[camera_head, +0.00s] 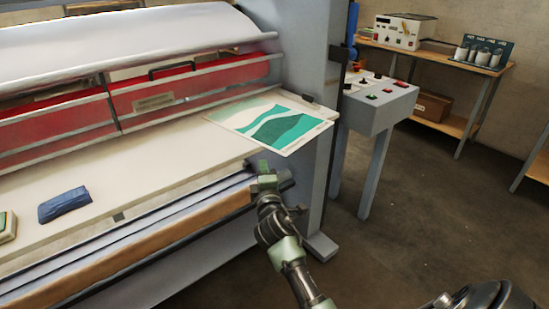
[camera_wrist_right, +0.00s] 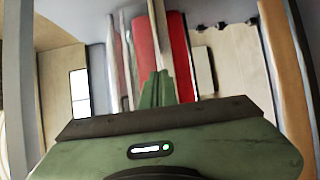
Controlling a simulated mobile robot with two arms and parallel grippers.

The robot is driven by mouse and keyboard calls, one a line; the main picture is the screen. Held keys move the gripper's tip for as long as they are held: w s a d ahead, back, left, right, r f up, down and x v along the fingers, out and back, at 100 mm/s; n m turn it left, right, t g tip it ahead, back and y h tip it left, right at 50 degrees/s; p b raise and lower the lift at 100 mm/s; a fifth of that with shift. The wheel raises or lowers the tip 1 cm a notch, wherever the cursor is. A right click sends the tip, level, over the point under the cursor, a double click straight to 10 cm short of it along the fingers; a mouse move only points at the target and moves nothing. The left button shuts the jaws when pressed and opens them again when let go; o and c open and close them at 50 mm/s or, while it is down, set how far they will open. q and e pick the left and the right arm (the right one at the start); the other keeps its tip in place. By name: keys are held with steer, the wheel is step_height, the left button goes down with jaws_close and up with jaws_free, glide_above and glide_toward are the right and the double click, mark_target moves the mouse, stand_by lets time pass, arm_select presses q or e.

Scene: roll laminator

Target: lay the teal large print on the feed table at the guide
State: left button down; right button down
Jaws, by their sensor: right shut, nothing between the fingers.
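The teal print (camera_head: 280,125), a white sheet with green and teal wave shapes, lies at the right end of the cream feed table (camera_head: 150,170). Its near right corner reaches past the table's end, beside the grey end housing. My right gripper (camera_head: 264,166) is at the table's front edge, just in front of the print and apart from it. Its fingers (camera_wrist_right: 157,88) are shut and empty in the wrist view. I cannot clearly pick out the guide. My left gripper is not in view.
A blue block (camera_head: 64,205) and a green-topped block (camera_head: 7,226) sit on the left of the feed table. The red guard (camera_head: 190,88) runs behind it. A grey control box (camera_head: 380,103) stands right of the machine. The floor to the right is clear.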

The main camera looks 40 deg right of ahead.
steer(key=d, duration=0.1)
steer(key=w+d+p, duration=0.1)
steer(key=d, duration=0.1)
steer(key=w+d, duration=0.1)
steer(key=d, duration=0.1)
steer(key=shift+w+d+p, duration=0.1)
steer(key=shift+d+p, duration=0.15)
steer(key=shift+p, duration=0.15)
steer(key=d, duration=0.2)
steer(key=shift+s+d, duration=0.35)
steer(key=shift+d, duration=0.05)
steer(key=shift+w+a+f, duration=0.1)
steer(key=shift+a, duration=0.05)
